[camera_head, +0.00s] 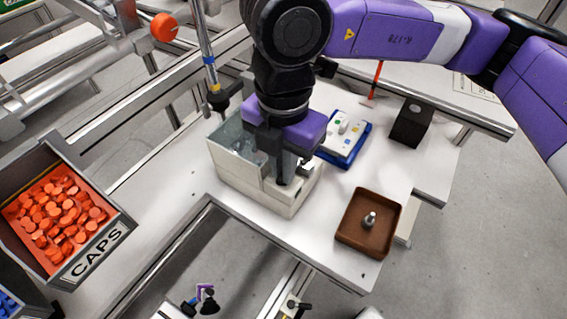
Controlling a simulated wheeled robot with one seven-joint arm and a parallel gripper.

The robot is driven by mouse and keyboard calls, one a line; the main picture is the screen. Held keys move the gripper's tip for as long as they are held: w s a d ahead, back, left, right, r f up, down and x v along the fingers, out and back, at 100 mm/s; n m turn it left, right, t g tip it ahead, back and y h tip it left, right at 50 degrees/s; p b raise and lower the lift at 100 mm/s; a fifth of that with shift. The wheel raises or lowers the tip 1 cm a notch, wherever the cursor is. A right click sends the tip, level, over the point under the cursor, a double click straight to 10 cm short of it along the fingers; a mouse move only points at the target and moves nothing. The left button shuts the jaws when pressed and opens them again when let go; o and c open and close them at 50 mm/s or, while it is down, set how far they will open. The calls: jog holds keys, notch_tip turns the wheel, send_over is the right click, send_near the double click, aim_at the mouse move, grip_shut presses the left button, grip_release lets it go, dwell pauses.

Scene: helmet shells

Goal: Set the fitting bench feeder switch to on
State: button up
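A cream box-shaped unit (238,179), which looks like the bench feeder, stands on the white bench with a clear-topped bin at its left end.
A brown tray (347,237) with a small metal part sits to the right front. A blue tray (356,151) with a white board and a black block (411,123) stand behind. A driver (207,50) hangs left of my arm. A CAPS bin (103,249) is far left.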

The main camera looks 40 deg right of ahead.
jog(key=shift+f+b, duration=0.1)
jog(key=shift+b, duration=0.2)
grip_shut()
jog(key=n+b, duration=0.1)
jog(key=b, duration=0.1)
jog(key=shift+f+n+b, duration=0.2)
jog(key=shift+n+b, duration=0.1)
jog(key=shift+b, duration=0.05)
jog(key=n+b, duration=0.1)
jog(key=b, duration=0.1)
jog(key=shift+f+n+b, duration=0.1)
jog(key=shift+n+b, duration=0.2)
jog(key=shift+b, duration=0.05)
jog(key=n+b, duration=0.4)
jog(key=b, duration=0.2)
jog(key=shift+n, duration=0.3)
jog(key=n+b, duration=0.4)
jog(key=n, duration=0.1)
jog(key=shift+r, duration=0.25)
jog(key=n+b, duration=0.2)
jog(key=n, duration=0.3)
jog(key=shift+r, duration=0.15)
jog(key=o, duration=0.7)
grip_release()
jog(key=shift+c, duration=0.2)
